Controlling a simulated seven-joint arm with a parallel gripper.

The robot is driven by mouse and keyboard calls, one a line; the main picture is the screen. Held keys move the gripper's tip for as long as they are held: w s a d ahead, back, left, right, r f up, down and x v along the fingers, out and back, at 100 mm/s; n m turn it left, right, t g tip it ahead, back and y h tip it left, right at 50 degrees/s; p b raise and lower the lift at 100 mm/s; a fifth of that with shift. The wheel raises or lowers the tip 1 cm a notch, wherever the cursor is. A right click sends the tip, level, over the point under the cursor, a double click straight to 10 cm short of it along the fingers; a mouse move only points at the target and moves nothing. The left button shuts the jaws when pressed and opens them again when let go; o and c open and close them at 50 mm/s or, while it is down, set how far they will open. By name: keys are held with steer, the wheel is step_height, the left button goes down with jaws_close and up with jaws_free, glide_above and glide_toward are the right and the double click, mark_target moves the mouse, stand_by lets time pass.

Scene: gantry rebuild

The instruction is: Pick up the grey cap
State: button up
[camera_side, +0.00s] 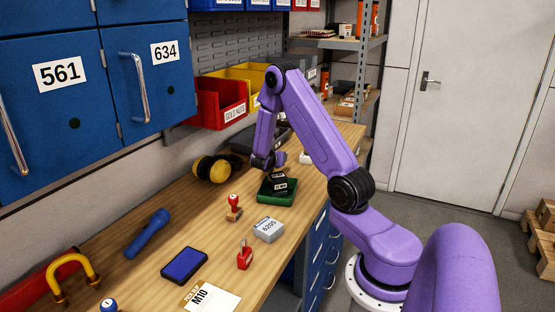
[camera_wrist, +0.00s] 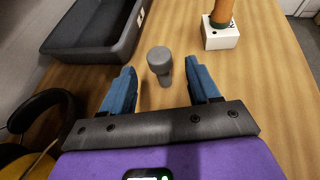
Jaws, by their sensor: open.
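In the wrist view, a grey rounded object with a short stem (camera_wrist: 160,60), which I take to be the grey cap, is on the wooden bench. It lies ahead of and between the blue fingertips of my gripper (camera_wrist: 160,72). In the side view, my gripper (camera_side: 267,163) is low over the far part of the bench, and I cannot make out the grey cap there.
A black tray (camera_wrist: 93,52) is left of the grey cap. A white block (camera_wrist: 222,40) holding an orange cylinder is at right. Bare bench lies right of the cap.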

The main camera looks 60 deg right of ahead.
steer(key=x, duration=0.6)
steer(key=shift+d, duration=0.1)
steer(key=c, duration=1)
